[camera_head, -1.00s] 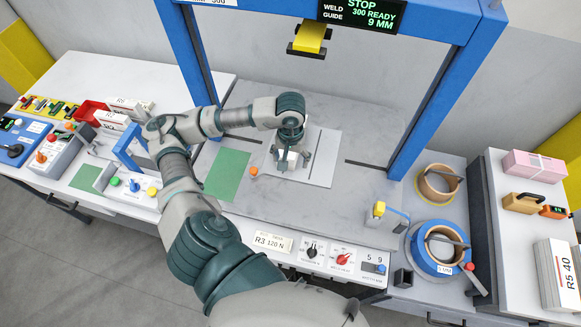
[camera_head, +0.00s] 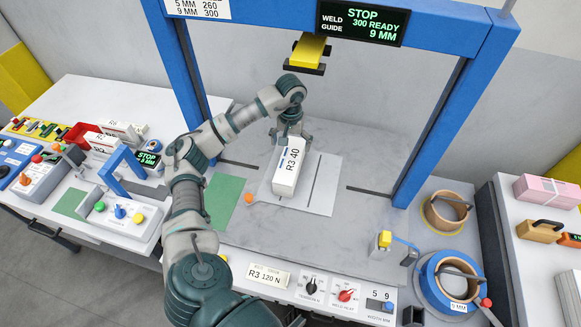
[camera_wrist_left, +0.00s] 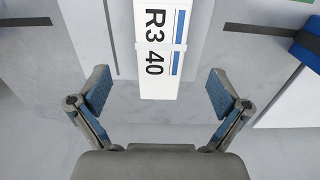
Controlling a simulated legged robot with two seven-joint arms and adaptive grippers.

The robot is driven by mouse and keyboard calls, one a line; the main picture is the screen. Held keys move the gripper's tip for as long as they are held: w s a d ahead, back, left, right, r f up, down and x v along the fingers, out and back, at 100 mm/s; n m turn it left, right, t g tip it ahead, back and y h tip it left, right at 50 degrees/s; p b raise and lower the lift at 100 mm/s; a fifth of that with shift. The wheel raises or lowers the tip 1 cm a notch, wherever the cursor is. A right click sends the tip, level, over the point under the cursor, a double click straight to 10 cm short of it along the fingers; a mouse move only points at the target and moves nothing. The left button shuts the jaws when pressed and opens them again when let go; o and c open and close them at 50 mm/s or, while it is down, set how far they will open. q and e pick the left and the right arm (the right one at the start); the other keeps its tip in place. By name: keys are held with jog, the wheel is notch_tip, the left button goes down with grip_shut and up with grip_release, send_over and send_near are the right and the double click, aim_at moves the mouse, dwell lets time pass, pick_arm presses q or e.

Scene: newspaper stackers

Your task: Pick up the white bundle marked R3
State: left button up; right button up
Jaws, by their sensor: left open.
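The white bundle marked R3 40 (camera_head: 287,172) lies on the pale plate (camera_head: 325,183) under the blue frame. Its label and blue stripes face up. My left gripper (camera_head: 291,133) is at the bundle's far end. In the left wrist view, the bundle (camera_wrist_left: 161,45) comes in from the top and ends between and beyond the fingers, apart from both. The left gripper (camera_wrist_left: 158,92) is open and empty, with a blue-padded finger to each side. My right gripper is not in view.
The blue frame (camera_head: 178,85) stands around the work surface, with a yellow head (camera_head: 308,50) above. A green mat (camera_head: 224,200) and orange button (camera_head: 248,199) lie left of the bundle. Tape spools (camera_head: 446,212) stand at right. White bundles (camera_head: 124,131) stand at left.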

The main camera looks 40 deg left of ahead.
aim_at(290, 158)
pick_arm(q)
notch_tip(290, 158, down, 4)
jog(key=shift+d+r, duration=0.1)
jog(key=shift+r, duration=0.15)
jog(key=f, duration=0.5)
jog(key=shift+a+f, duration=0.15)
jog(key=shift+a, duration=0.05)
jog(key=c, duration=1.7)
jog(key=shift+c, duration=1)
jog(key=shift+r, duration=0.25)
